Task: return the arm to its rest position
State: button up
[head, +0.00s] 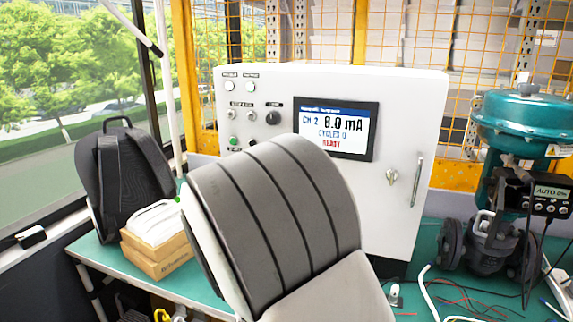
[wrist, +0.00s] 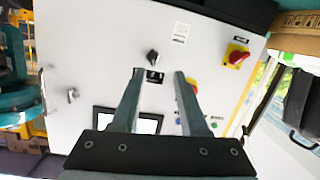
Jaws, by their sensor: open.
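My gripper (wrist: 158,75) shows in the wrist view with its two fingers apart and nothing between them. It points at the front of the white control cabinet, which is turned about in that view. In the head view my arm's large grey link fills the middle and hides the gripper and part of the cabinet (head: 402,100). The cabinet's screen (head: 330,128) reads "CH 2 8.0 mA", "CYCLES 0" and "READY". In the wrist view a black knob (wrist: 152,57) shows between the fingertips; I cannot tell the distance to it.
A teal valve actuator (head: 520,120) with a positioner display (head: 552,190) stands at the right of the green bench (head: 95,250). Loose wires lie before it. A black backpack (head: 125,185) and a cardboard box (head: 155,260) are at the left. A red switch (wrist: 236,57) sits on the cabinet.

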jog(key=s+d+r+n+g+y+p, duration=0.1)
jog(key=s+d+r+g+y+p, duration=0.15)
jog(key=s+r+g+y, duration=0.6)
jog(key=s+d+r+h, duration=0.2)
jog(key=s+d+r, duration=0.1)
jog(key=s, duration=0.7)
jog(key=s+d+r+g+h+p, duration=0.1)
jog(key=s+d+r+h, duration=0.1)
jog(key=s+d, duration=0.4)
jog(key=s, duration=0.4)
jog(key=shift+d+r+n, duration=0.2)
jog(key=shift+r+n, duration=0.1)
jog(key=shift+r, duration=0.1)
